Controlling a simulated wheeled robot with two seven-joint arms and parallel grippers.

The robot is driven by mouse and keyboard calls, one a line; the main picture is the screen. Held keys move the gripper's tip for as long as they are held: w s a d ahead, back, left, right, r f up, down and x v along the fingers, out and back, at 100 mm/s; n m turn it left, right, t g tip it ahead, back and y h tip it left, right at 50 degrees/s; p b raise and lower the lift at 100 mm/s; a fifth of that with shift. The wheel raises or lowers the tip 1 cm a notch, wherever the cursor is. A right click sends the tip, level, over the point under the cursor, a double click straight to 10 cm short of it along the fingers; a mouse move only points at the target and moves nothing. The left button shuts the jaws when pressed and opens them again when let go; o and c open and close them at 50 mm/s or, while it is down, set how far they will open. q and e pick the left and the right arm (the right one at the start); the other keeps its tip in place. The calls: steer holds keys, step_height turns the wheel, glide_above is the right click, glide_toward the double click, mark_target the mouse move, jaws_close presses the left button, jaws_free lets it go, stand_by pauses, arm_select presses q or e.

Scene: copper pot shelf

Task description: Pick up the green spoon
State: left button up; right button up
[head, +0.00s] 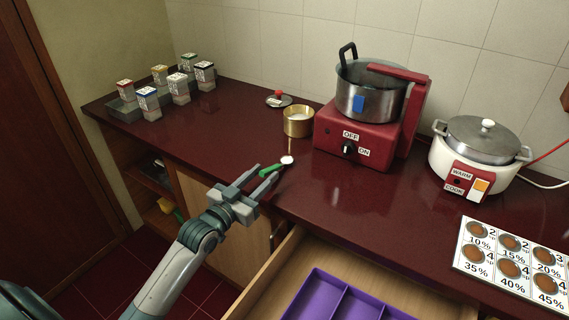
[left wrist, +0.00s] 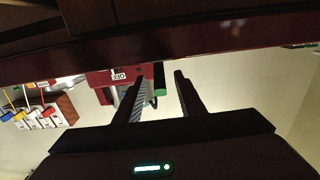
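The green spoon (head: 269,171) lies near the front edge of the dark red countertop, its green handle toward my gripper and its pale bowl end pointing away. My left gripper (head: 263,177) is at the counter's front edge with its fingers pointing at the handle. In the left wrist view the left gripper (left wrist: 160,82) has its two fingers apart, and a bit of the green handle (left wrist: 159,92) shows in the gap between them. I cannot tell whether a finger touches the handle. My right gripper is not in view.
A brass pot (head: 298,121) and a red burner (head: 353,136) with a steel pot (head: 366,101) stand behind the spoon. A white cooker (head: 473,160) is at right. An open drawer with a purple tray (head: 322,291) juts out below the counter edge.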

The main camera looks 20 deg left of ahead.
mark_target(274, 166)
arm_select(q)
steer(key=shift+w+d+f+p, duration=0.1)
steer(key=shift+w+d+p, duration=0.15)
steer(key=shift+w, duration=0.95)
steer(key=shift+w+d+f+p, duration=0.1)
steer(key=shift+w+p, duration=0.15)
steer(key=shift+w, duration=0.9)
jaws_close()
